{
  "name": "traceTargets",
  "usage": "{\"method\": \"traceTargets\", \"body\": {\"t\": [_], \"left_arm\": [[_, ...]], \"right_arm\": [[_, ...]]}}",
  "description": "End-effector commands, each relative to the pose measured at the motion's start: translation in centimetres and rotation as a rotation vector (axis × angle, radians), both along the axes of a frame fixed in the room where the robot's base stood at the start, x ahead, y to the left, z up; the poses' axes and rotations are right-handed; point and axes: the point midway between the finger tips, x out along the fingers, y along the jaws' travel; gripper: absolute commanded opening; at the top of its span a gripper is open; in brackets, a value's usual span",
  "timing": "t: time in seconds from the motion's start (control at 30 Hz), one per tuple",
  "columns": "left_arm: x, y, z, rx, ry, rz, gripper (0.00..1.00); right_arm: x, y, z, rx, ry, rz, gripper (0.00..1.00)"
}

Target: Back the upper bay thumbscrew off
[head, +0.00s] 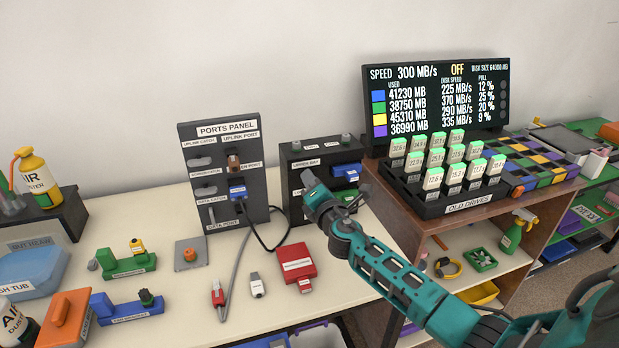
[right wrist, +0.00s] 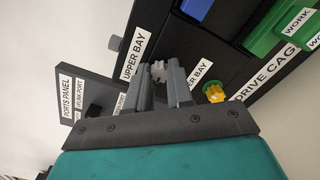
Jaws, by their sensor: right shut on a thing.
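The upper bay thumbscrew (right wrist: 158,70) is a small pale grey knob on the dark face of the drive cage (right wrist: 222,47), beside the "UPPER BAY" label (right wrist: 137,52). My right gripper (right wrist: 160,78) is shut on it, with a grey finger on each side. In the head view my right gripper (head: 308,182) is at the front of the drive cage (head: 293,162) and hides the thumbscrew. A yellow knob (right wrist: 213,92) sits near a second label ending in "BAY". My left gripper is in neither view.
A blue drive block (head: 347,170) and a green one (head: 345,197) sit at the cage's right side. The ports panel (head: 190,152) stands just left, with cables at its front. A red box (head: 296,262) lies before the cage. The old drives rack (head: 425,207) is to the right.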

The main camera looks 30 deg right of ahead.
Motion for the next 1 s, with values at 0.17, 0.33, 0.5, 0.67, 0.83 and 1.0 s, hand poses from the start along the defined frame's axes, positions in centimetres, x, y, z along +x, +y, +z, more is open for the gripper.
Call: {"method": "traceTargets", "body": {"t": [0.17, 0.33, 0.5, 0.67, 0.83, 1.0], "left_arm": [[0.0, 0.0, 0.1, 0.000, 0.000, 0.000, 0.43], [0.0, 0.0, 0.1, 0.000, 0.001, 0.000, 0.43], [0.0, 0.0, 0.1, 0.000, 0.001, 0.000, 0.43], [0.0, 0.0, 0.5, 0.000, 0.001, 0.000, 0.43], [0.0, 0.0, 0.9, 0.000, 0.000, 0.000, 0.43], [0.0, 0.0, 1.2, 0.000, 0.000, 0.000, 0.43]], "right_arm": [[0.0, 0.0, -0.1, -0.036, 0.010, 0.000, 0.29], [0.0, 0.0, -0.1, -0.035, 0.010, 0.000, 0.41], [0.0, 0.0, 0.0, -0.035, 0.010, 0.000, 0.41], [-1.1, 0.3, 0.0, -0.035, 0.010, 0.001, 0.41], [-3.1, 0.7, 0.0, -0.034, 0.010, 0.000, 0.41], [-5.0, 1.2, 0.0, -0.034, 0.010, 0.001, 0.41]]}}
